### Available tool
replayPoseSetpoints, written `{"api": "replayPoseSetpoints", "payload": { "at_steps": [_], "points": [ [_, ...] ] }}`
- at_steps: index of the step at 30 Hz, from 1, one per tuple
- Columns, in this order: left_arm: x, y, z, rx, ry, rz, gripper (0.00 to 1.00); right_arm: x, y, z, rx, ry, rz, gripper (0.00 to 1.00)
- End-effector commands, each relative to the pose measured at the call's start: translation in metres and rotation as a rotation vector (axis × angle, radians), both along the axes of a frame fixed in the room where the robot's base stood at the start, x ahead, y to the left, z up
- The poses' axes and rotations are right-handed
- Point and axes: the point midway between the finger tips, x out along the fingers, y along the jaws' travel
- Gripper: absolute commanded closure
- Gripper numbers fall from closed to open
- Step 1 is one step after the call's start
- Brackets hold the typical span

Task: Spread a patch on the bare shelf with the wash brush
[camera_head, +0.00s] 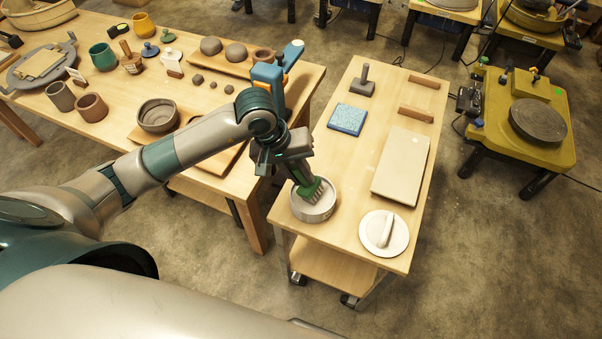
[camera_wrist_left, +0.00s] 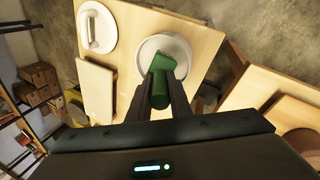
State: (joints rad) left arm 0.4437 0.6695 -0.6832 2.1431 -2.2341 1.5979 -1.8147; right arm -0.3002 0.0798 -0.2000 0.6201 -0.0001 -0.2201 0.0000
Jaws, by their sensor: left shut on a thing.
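The wash brush (camera_head: 309,188) has a green body and pale bristles. My left gripper (camera_head: 298,172) is shut on it and points down over a round pale bowl (camera_head: 324,204) at the near left corner of the small table. The bristles are inside the bowl's rim; whether they touch the bottom I cannot tell. In the left wrist view the green brush (camera_wrist_left: 160,72) sits between the fingers, in front of the bowl (camera_wrist_left: 182,47). The bare shelf, a pale rectangular slab (camera_head: 402,165), lies flat to the right of the bowl. My right gripper is not in view.
A round white disc (camera_head: 370,232) with a bar-shaped handle lies at the near right. A blue block (camera_head: 347,119), a grey handled tool (camera_head: 362,86) and two brown bars (camera_head: 416,114) lie farther back. The wooden table (camera_head: 345,170) is clear between bowl and slab. A pottery-covered table stands left.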

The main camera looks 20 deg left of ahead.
Motion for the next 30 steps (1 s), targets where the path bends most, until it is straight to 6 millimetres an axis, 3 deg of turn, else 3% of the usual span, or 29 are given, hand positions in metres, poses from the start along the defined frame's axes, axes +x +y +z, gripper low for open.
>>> {"api": "replayPoseSetpoints", "payload": {
  "at_steps": [30],
  "points": [
    [-0.001, 0.0, -0.0021, 0.001, 0.003, -0.001, 1.0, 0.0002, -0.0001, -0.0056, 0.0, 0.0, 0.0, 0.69]
  ]
}}
